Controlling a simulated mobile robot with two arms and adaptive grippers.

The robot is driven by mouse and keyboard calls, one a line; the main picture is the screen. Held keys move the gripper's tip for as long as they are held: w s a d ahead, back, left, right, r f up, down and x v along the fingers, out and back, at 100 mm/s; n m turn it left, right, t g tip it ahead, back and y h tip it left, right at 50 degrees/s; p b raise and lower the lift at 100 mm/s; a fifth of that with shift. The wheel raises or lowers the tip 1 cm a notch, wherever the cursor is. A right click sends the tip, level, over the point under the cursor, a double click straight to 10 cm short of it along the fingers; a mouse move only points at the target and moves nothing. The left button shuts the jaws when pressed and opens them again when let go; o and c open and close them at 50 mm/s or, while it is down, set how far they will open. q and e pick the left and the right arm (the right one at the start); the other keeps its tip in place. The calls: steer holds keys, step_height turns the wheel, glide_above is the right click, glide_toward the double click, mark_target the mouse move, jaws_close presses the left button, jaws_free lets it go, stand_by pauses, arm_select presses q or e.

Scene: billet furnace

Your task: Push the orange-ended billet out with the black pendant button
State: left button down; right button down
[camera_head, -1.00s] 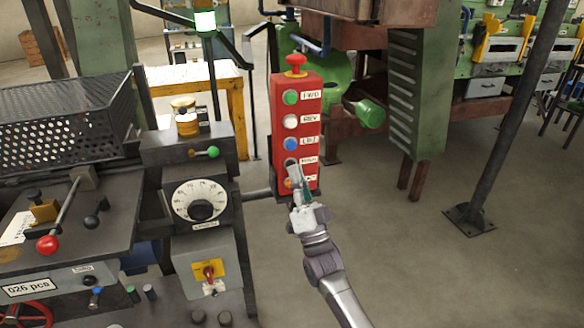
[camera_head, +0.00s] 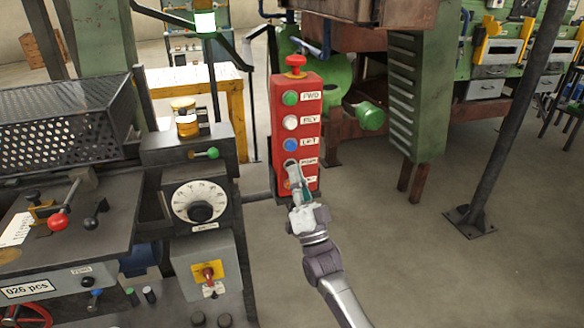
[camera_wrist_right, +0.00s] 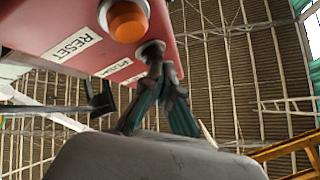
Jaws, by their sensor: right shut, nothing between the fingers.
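The red pendant (camera_head: 309,130) stands upright in the middle of the head view, with green, white, blue, black and orange buttons down its face. The black button (camera_head: 290,163) is partly covered by my right gripper (camera_head: 292,172), whose closed, empty fingertips are at it. In the right wrist view the fingertips (camera_wrist_right: 157,68) meet the black button (camera_wrist_right: 150,46), seemingly touching it; how far it is pressed I cannot tell. The orange button (camera_wrist_right: 127,20) labelled RESET is beside them. I see no orange-ended billet. My left gripper is out of view.
A control console with a white dial (camera_head: 199,202) and a lever with a red ball (camera_head: 57,222) stands left of the pendant. A red mushroom button (camera_head: 295,62) tops the pendant. A dark post (camera_head: 505,115) stands at the right; the floor between is clear.

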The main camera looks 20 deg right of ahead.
steer(key=shift+s+p, duration=0.35)
steer(key=shift+s, duration=0.45)
steer(key=s+p, duration=0.2)
steer(key=s, duration=0.3)
steer(key=shift+d+p, duration=0.1)
steer(key=shift+p, duration=0.25)
steer(key=shift+f, duration=0.1)
stand_by(2.1)
